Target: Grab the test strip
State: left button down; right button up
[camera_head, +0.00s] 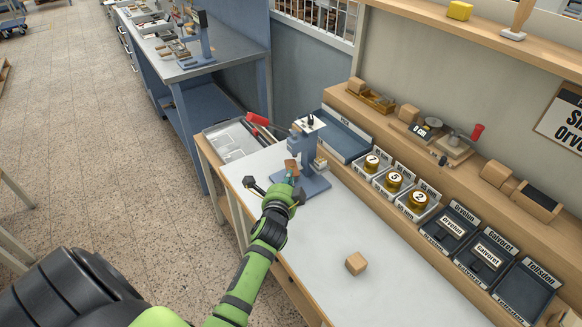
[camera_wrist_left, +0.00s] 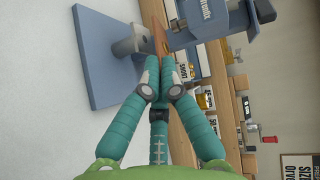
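The test strip is a small copper-brown piece (camera_head: 291,165) at the blue-grey stamping press (camera_head: 312,183), on the far part of the white worktop. It also shows in the left wrist view (camera_wrist_left: 159,36), beside the press's grey post. My left gripper (camera_head: 290,178) reaches the strip from the front. In the left wrist view its teal fingertips (camera_wrist_left: 166,64) are together at the strip's near end and appear closed on it. The exact contact is partly hidden by the fingers. My right gripper is not in view.
A wooden block (camera_head: 356,263) lies on the white worktop (camera_head: 330,235). Foil rolls (camera_head: 395,181) in boxes and dark labelled boxes (camera_head: 487,250) line the right side. A grey tray (camera_head: 231,141) and red-handled tool (camera_head: 257,119) lie beyond the press. The near worktop is mostly clear.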

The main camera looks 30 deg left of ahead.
pick_arm(q)
jog(key=r+p+v, duration=0.1)
jog(key=p+v, duration=0.3)
jog(key=v, duration=0.6)
jog(key=shift+r+p, duration=0.25)
jog(key=shift+p, duration=0.05)
jog(key=shift+w, duration=0.1)
